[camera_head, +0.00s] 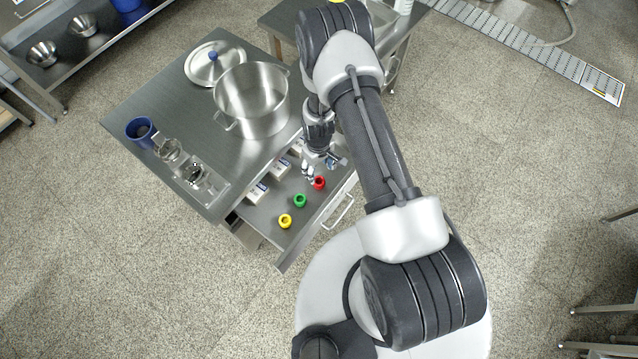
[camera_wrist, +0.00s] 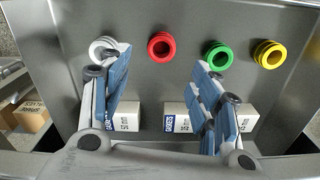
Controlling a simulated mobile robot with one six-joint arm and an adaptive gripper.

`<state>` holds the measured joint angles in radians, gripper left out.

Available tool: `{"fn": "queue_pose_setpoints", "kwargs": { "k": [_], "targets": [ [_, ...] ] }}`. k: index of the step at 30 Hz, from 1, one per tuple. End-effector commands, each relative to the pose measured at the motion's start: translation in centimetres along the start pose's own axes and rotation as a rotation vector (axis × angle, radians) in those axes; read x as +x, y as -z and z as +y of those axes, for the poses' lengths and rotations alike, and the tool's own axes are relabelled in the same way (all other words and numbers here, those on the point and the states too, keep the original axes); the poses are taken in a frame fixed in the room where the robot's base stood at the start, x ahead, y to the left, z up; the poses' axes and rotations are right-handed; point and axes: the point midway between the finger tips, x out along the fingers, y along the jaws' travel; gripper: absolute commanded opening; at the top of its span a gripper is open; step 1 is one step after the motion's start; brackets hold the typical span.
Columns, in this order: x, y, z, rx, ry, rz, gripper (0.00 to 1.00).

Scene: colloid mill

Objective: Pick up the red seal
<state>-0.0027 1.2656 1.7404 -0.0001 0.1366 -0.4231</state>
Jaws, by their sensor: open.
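The red seal (camera_head: 319,183) is a small ring in the open drawer (camera_head: 268,212), near the drawer's right side in the head view. In the wrist view the red seal (camera_wrist: 161,47) lies flat on the metal drawer floor, its hole facing up. My gripper (camera_head: 308,178) is over the drawer, close to the red seal in the head view. In the wrist view my gripper (camera_wrist: 161,68) is open and empty. Its two fingers appear on either side below the seal, not touching it. The height above the floor is hard to tell.
A grey-white seal (camera_wrist: 101,44), green seal (camera_wrist: 219,55) and yellow seal (camera_wrist: 268,53) lie in a row with the red one. White boxes (camera_wrist: 178,118) stand along one drawer wall. A pot (camera_head: 251,98), lid (camera_head: 214,64) and blue cup (camera_head: 140,131) stand on the table above.

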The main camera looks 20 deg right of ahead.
Motion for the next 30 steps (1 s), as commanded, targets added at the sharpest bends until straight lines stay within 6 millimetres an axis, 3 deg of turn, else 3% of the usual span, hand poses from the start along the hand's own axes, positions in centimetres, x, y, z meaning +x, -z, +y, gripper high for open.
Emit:
{"fn": "queue_pose_setpoints", "kwargs": {
  "k": [3, 11, 21, 28, 30],
  "targets": [
    [2.0, 0.0, 0.0, 0.000, 0.000, 0.000, 0.57],
    [3.4, -0.1, 0.0, 0.001, 0.000, 0.001, 0.57],
    [7.9, -0.6, -0.1, 0.001, 0.000, 0.000, 0.57],
    [7.9, -0.6, -0.1, 0.001, -0.001, 0.002, 0.57],
    [7.9, -0.6, -0.1, 0.001, -0.001, 0.001, 0.53]
  ]
}}
